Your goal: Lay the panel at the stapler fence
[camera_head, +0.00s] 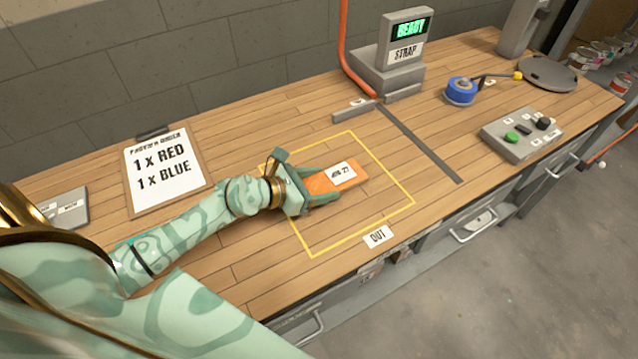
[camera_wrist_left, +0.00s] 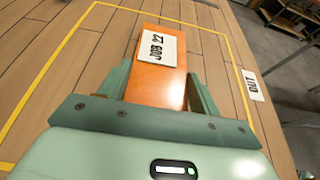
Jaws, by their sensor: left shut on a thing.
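My left gripper (camera_head: 318,186) is shut on the panel, with one finger along each long side. In the left wrist view the panel (camera_wrist_left: 160,82) sits between the two fingers of the gripper (camera_wrist_left: 158,85) and points away from it. I cannot tell whether the panel touches the bench. The grey machine with the "READY" display and "STRAP" label (camera_head: 388,78) stands at the back, with low grey fence bars (camera_head: 354,109) at its foot. My right gripper is not in view.
A dark strip (camera_head: 420,145) crosses the bench right of the yellow outline (camera_head: 385,165). A clipboard order sheet (camera_head: 165,172) lies left. An "OUT" label (camera_head: 379,236) marks the front.

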